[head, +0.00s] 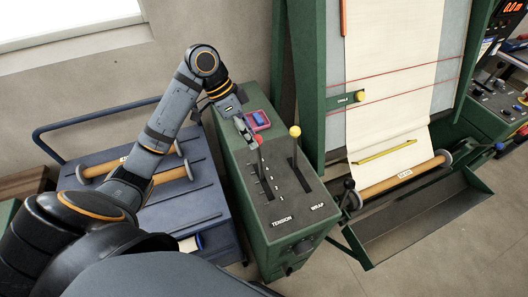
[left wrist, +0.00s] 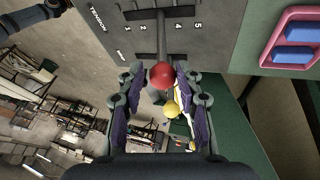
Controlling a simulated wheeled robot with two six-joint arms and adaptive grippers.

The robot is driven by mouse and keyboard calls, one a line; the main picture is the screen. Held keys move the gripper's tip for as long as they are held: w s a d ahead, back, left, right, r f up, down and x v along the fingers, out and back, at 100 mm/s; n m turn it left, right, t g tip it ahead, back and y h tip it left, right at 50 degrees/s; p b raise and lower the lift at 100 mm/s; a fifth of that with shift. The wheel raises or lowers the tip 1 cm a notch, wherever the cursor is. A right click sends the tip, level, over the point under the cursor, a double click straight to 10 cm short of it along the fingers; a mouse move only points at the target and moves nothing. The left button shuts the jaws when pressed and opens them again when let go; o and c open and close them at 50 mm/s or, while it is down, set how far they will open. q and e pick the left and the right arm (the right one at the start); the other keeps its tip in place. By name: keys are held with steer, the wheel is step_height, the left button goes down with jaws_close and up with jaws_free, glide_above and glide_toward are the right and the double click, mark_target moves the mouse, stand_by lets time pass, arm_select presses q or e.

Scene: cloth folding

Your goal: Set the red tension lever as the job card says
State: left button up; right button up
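The red tension lever (head: 259,139) stands in the TENSION slot of the green console (head: 240,185). In the left wrist view its red knob (left wrist: 162,75) lies between my left fingertips, with a small gap seeming to show at each side. My left gripper (head: 246,130) is open around the knob. The scale beside the slot reads 1, 2, 4 and 5; the stem covers the middle, where 3 would be, so the lever is about mid-slot. I cannot make out a job card. My right gripper is out of view.
The yellow WRAP lever (head: 295,131) stands close to the right of the red one. A pink-framed panel with blue pads (head: 258,120) lies behind. A loom with cream cloth (head: 390,80) stands at the right. A blue cart (head: 200,215) with wooden rollers is at the left.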

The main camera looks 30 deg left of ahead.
mark_target(260, 164)
arm_select(q)
steer(key=x, duration=0.4)
steer(key=shift+w+d+p, duration=0.2)
steer(key=shift+w+p, duration=0.05)
steer(key=shift+p, duration=0.05)
steer(key=x, duration=0.3)
steer(key=shift+f, duration=0.35)
steer(key=shift+d+f, duration=0.1)
steer(key=shift+f, duration=0.2)
steer(key=c, duration=0.7)
jaws_close()
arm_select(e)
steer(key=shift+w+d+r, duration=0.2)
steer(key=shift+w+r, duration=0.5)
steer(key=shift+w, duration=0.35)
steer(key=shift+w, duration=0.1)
